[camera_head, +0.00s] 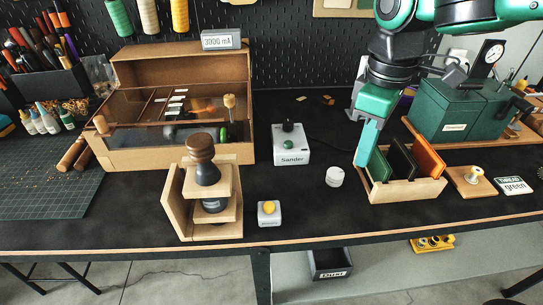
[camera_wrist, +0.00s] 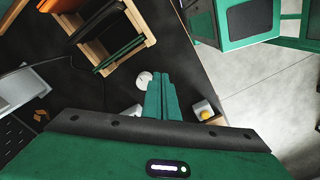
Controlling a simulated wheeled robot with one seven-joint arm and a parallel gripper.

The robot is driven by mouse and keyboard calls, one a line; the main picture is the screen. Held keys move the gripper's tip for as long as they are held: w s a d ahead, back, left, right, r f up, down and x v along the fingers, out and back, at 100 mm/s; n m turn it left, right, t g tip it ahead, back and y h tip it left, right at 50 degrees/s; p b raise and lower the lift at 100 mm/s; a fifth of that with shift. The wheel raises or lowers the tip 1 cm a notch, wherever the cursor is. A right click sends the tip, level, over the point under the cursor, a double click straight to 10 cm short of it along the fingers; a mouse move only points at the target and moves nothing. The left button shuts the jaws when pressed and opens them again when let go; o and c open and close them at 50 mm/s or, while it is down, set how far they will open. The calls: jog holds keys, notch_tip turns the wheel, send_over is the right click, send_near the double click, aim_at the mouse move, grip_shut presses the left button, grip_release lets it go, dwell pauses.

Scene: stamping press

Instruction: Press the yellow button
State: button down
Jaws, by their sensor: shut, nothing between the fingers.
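The yellow button (camera_head: 269,207) sits on a small pale box (camera_head: 269,219) near the front edge of the table, right of the wooden stamping press (camera_head: 211,200). The press has a dark-topped handle and stands upright. In the wrist view the yellow button (camera_wrist: 206,114) shows to the right of my fingers. My gripper (camera_head: 363,160) is shut and empty, pointing down beside the wooden rack (camera_head: 408,192), to the right of and farther back than the button. Its closed green fingers (camera_wrist: 160,77) show in the wrist view. Nothing covers the button in the head view.
A white round knob (camera_head: 334,176) and the Sander box (camera_head: 291,147) stand between my gripper and the press. The rack holds green, black and orange plates. A wooden cabinet (camera_head: 130,158) is at the back left. The table front right of the button is clear.

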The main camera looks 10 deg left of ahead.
aim_at(269, 205)
jog(key=s+a+r+n, duration=0.1)
jog(key=s+a+n, duration=0.3)
jog(key=a, duration=0.5)
jog(key=s+a+r+n, duration=0.1)
jog(key=s+a+n, duration=0.25)
jog(key=a, duration=0.45)
jog(key=shift+n, duration=0.25)
jog(key=shift+w+a+f, duration=0.1)
jog(key=shift+w+f, duration=0.05)
jog(key=shift+f, duration=4.1)
jog(key=shift+f, duration=0.15)
jog(key=shift+f, duration=0.45)
jog(key=shift+r, duration=0.15)
notch_tip(269, 205, up, 9)
jog(key=shift+r, duration=0.1)
